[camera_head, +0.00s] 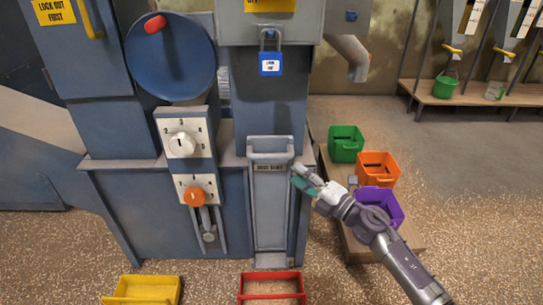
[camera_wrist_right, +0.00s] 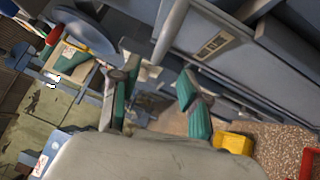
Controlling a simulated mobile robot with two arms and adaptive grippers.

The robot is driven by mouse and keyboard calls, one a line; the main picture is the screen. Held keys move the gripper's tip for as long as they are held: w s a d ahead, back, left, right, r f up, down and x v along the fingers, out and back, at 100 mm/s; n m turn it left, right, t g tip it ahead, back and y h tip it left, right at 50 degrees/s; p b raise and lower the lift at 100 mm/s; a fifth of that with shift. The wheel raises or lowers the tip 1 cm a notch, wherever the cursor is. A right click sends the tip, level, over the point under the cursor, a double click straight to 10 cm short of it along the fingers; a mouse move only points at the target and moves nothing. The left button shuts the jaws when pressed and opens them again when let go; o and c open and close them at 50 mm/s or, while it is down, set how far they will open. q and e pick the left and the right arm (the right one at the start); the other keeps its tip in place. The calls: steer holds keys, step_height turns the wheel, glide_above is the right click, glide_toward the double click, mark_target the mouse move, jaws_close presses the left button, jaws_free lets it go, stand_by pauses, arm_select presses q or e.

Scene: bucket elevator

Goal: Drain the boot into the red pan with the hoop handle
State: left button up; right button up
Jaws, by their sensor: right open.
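A red pan (camera_head: 272,296) sits on the grain-strewn floor below the boot, cut off by the bottom edge of the head view; a red edge also shows in the right wrist view (camera_wrist_right: 311,163). My right gripper (camera_head: 302,180) is open and empty, just right of the panel's upper part. My left gripper is out of view.
A yellow pan (camera_head: 145,287) is on the floor left of the red one. Green (camera_head: 346,142), orange (camera_head: 378,167) and purple (camera_head: 384,203) bins stand on a low wooden platform at right, partly behind my right arm. Dials (camera_head: 181,144) and a blue padlock (camera_head: 270,64) are on the machine.

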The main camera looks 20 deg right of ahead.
mark_target(274, 159)
steer(key=x, duration=0.9)
steer(key=shift+w+a+b, duration=0.1)
steer(key=shift+w+b, duration=0.15)
steer(key=shift+b, duration=0.1)
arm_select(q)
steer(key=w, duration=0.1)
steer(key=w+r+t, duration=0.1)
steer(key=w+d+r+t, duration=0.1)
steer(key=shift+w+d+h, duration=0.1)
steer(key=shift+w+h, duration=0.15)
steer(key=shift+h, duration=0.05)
arm_select(e)
steer(key=shift+w+a, duration=0.25)
steer(key=shift+w, duration=0.1)
jaws_close()
